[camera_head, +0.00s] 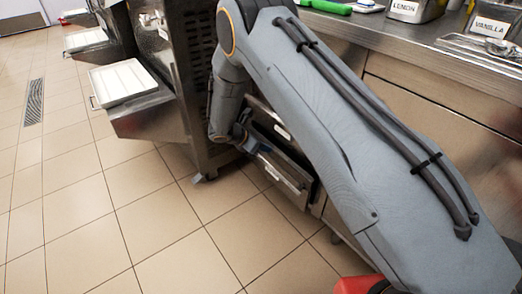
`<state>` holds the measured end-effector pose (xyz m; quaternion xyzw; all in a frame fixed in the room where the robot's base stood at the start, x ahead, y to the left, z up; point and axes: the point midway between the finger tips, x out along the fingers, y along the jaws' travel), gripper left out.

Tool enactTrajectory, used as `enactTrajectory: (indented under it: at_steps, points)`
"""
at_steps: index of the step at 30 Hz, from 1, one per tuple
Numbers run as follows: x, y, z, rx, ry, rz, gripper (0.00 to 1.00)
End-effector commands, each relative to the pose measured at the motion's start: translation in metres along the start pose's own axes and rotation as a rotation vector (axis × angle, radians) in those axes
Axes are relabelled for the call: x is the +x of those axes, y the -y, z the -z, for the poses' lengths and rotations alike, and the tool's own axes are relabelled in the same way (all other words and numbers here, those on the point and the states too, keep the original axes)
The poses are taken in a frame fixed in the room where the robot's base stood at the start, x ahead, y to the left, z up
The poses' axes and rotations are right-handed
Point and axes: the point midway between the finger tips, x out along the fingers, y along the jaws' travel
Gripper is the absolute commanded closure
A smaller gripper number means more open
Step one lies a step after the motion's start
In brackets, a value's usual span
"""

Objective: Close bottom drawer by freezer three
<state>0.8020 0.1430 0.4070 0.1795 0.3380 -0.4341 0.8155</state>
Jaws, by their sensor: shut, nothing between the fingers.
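The bottom drawer (296,172) is under the steel counter, just right of a freezer. Its front stands out from the cabinet, so it is at least partly open. A pale label or handle strip (289,181) shows on its front. My arm reaches down between the freezer and the drawers. My gripper (258,147) is small in the view, low beside the drawer's left end, and shut with nothing held. I cannot tell whether it touches the drawer. My arm hides part of the drawers above.
A freezer (178,75) with a vented side stands on casters left of my gripper. A white tray (124,82) rests on its front shelf. The counter (400,35) holds lemon (408,10) and vanilla (490,22) tubs. The tiled floor (150,215) in front is clear.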

Motion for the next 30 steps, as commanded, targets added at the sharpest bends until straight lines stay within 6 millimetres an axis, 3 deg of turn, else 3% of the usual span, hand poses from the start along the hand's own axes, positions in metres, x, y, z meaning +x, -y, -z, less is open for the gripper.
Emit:
enactTrajectory:
  at_steps: [8, 16, 30]
  points:
    - [0.000, 0.000, -0.001, 0.000, 0.000, 0.000, 1.00]
    - [0.019, 0.000, -0.019, 0.002, 0.000, 0.000, 1.00]
    - [0.012, -0.001, -0.012, 0.002, 0.000, 0.000, 1.00]
